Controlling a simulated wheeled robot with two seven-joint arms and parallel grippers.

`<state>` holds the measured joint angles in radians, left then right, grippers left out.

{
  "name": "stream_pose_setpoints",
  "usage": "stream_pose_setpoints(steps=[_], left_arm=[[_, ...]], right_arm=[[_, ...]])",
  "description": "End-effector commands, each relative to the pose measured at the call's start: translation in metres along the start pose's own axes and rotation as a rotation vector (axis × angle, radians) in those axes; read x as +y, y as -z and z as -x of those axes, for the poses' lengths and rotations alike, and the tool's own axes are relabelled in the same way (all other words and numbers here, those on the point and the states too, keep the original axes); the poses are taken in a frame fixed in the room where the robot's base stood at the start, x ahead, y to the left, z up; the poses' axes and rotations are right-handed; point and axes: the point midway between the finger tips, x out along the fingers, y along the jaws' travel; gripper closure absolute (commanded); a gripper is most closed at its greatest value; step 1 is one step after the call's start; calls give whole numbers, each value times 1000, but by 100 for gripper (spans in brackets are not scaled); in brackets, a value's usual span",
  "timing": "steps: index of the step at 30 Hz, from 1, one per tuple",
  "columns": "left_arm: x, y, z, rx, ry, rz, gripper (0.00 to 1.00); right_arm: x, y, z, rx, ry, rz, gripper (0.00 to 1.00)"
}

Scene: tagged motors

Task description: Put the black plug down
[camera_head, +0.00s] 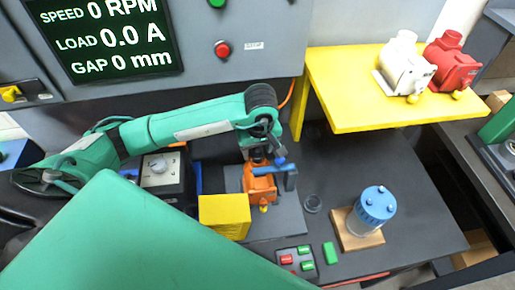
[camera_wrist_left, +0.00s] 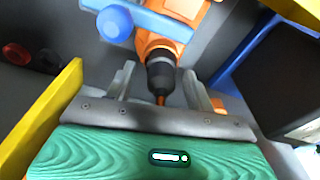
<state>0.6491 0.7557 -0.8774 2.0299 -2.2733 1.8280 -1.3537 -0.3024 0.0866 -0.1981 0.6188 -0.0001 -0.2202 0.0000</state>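My left gripper (camera_head: 258,157) reaches down over an orange motor (camera_head: 260,184) on the grey plate of the bench. In the left wrist view, my left gripper (camera_wrist_left: 160,83) has its two grey fingers apart. A black cylindrical piece with a copper-coloured tip, seemingly the black plug (camera_wrist_left: 160,72), lies between them, in line with the orange motor (camera_wrist_left: 178,18). A gap shows on each side of it. Whether it is seated in the motor is unclear. In the head view, the gripper mostly hides it. My right gripper is not in view.
A blue handle (camera_head: 274,170) crosses by the orange motor, close to my fingers. A yellow block (camera_head: 225,215) stands at left. A blue-lidded jar (camera_head: 375,206) stands on a wooden base at right. White (camera_head: 403,68) and red (camera_head: 452,62) motors sit on the yellow shelf (camera_head: 345,100).

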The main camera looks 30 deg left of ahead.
Motion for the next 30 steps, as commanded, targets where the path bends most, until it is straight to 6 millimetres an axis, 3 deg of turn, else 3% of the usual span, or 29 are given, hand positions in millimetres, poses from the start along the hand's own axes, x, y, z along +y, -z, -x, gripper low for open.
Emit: stream_pose_setpoints(steps=[12,14,25,30], left_arm=[[0,0,7,-1,0,0,46],[1,1,9,2,-3,-1,46],[1,1,73,4,-5,-1,46],[1,1,96,4,-3,0,46]], right_arm=[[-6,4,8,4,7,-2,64],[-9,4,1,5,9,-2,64],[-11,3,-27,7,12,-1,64],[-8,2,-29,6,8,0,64]])
